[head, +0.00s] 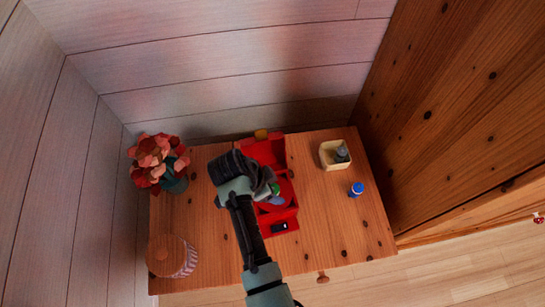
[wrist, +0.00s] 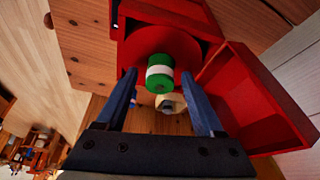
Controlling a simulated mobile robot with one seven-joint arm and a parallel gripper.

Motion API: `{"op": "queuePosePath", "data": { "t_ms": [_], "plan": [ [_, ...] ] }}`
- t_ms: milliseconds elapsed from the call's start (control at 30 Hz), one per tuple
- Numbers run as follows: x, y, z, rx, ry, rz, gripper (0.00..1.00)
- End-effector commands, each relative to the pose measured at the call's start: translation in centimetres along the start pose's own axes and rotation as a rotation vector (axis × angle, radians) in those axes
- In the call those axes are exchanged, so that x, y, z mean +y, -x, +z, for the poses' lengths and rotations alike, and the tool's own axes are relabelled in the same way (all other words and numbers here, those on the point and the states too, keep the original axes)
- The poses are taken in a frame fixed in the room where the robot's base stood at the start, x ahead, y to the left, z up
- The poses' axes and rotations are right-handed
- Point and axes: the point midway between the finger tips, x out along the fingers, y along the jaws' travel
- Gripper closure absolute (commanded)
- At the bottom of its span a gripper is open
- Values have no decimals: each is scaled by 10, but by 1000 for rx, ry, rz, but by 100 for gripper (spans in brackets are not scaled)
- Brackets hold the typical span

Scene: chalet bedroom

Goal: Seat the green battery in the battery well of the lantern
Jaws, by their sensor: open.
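The red lantern (head: 266,152) lies on the wooden table with a box-like red part opened out at the back; that part also shows at the right in the wrist view (wrist: 250,95). The green battery (wrist: 160,68) has a white band and points end-on to the wrist camera, against the round red part of the lantern (wrist: 195,45). I cannot tell how deep it sits in the well. My gripper (wrist: 159,84) is open, its blue fingers on either side of the battery with gaps visible. In the head view my gripper (head: 272,187) partly hides the lantern and battery.
A cream tray (head: 327,163) with a grey item and a blue cylinder (head: 356,189) stand to the right. Red flowers (head: 158,160) and a lidded striped basket (head: 172,257) stand at the left. The table's front right is clear. Walls close off the back.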

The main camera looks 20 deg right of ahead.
Motion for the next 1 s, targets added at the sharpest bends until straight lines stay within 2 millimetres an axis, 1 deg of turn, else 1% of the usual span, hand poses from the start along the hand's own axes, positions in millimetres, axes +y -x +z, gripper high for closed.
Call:
{"op": "queuePosePath", "data": {
  "t_ms": [167,233,367,500,600,700,833,1000],
  "plan": [
    [0,8,-2,0,1,-2,31],
    [-1,18,-2,1,1,-3,31],
    [-1,45,-2,1,1,-5,31],
    [-1,76,-2,1,1,-5,31],
    [-1,95,-2,1,1,-3,31],
    [-1,109,-2,1,0,-2,31],
    [0,120,-1,1,0,-1,31],
    [0,123,-1,1,0,0,31]
  ]
}}
